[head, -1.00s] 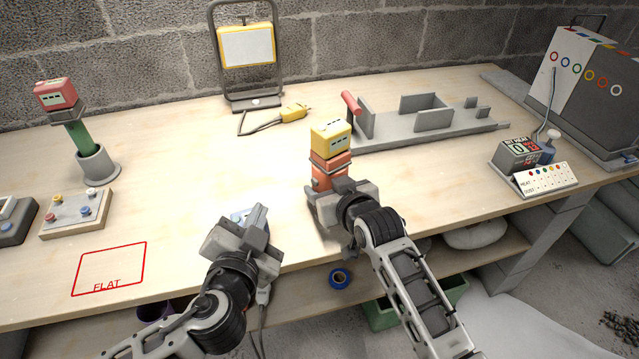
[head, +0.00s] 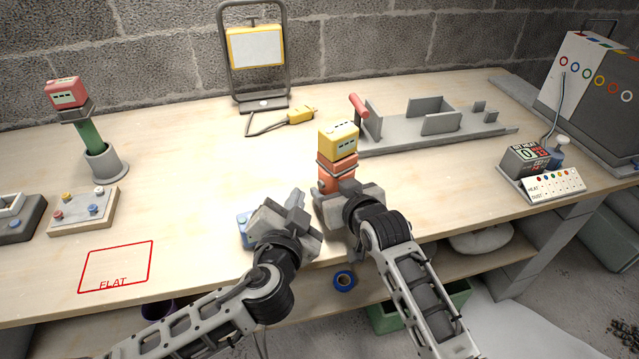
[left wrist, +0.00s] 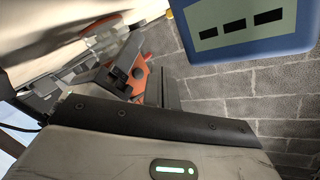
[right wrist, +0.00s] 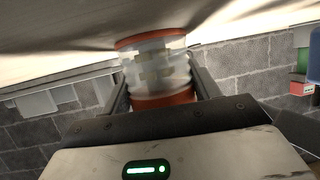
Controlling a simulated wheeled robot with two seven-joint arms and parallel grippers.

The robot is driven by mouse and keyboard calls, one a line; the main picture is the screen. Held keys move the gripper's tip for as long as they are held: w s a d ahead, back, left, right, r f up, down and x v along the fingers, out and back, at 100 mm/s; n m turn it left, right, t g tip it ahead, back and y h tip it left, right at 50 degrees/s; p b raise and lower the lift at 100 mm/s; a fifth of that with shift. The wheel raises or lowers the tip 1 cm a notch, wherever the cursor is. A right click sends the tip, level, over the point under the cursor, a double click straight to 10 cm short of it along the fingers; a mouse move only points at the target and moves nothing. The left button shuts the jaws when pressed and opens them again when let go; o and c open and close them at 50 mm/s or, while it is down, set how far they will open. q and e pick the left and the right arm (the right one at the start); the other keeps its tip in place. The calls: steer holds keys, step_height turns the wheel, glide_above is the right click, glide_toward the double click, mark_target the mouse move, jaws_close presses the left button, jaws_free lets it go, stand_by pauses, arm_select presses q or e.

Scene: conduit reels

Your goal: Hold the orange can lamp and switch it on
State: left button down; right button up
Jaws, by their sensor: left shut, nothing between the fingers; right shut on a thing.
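The orange can lamp (head: 325,185) stands near the front edge of the bench, with a yellow slotted box (head: 338,138) showing directly above it. My right gripper (head: 336,193) is shut on the can, hiding part of its body. In the right wrist view the can (right wrist: 157,72) sits between the fingers, with orange bands and a clear middle. My left gripper (head: 297,202) is shut and empty, just left of the lamp and my right gripper. The left wrist view shows orange parts (left wrist: 138,82) of the lamp beyond the left gripper. Its switch cannot be made out.
A blue slotted box (left wrist: 250,25) is close to my left gripper. A green post with a red box (head: 66,92) stands in a grey cup at left. A button board (head: 82,210) and the FLAT outline (head: 115,267) lie at left. A grey rack (head: 435,128) lies behind right.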

mark_target(318, 182)
arm_select(q)
steer(key=shift+w+d, duration=0.6)
steer(key=shift+d, duration=0.1)
steer(key=shift+d, duration=0.1)
stand_by(1.5)
steer(key=shift+w+d, duration=0.2)
steer(key=shift+w+d+r, duration=0.15)
steer(key=shift+w+d, duration=0.35)
steer(key=shift+d, duration=0.15)
stand_by(1.0)
steer(key=shift+s+a, duration=0.1)
steer(key=shift+a, duration=0.05)
steer(key=shift+s+a, duration=0.6)
steer(key=shift+a, duration=0.15)
